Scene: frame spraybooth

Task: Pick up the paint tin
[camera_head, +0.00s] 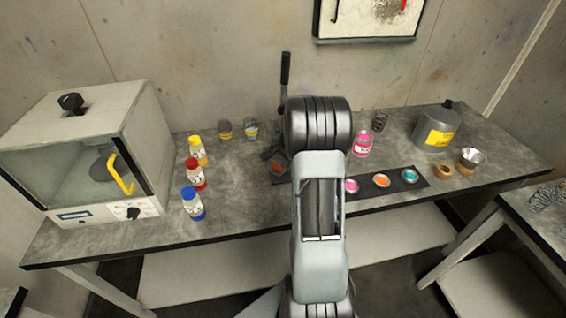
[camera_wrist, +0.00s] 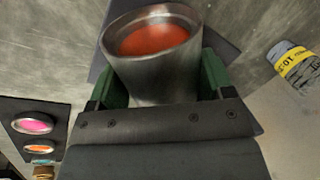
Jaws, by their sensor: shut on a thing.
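A metal paint tin (camera_wrist: 150,75) with orange-red paint inside stands open-topped between the green-padded fingers of my gripper (camera_wrist: 158,80) in the wrist view. The fingers are shut on its sides. In the head view the tin (camera_head: 277,166) shows only in part, left of my arm, with my dark gripper beside it. My arm hides much of this spot. I cannot tell whether the tin's base touches what is below it.
A glass-fronted cabinet (camera_head: 90,150) stands at the left, with yellow, red (camera_head: 195,174) and blue capped bottles beside it. Right of my arm are a pink-labelled jar (camera_head: 362,144), a dark strip (camera_head: 408,177) with several paint pots, and a large grey can (camera_head: 436,125).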

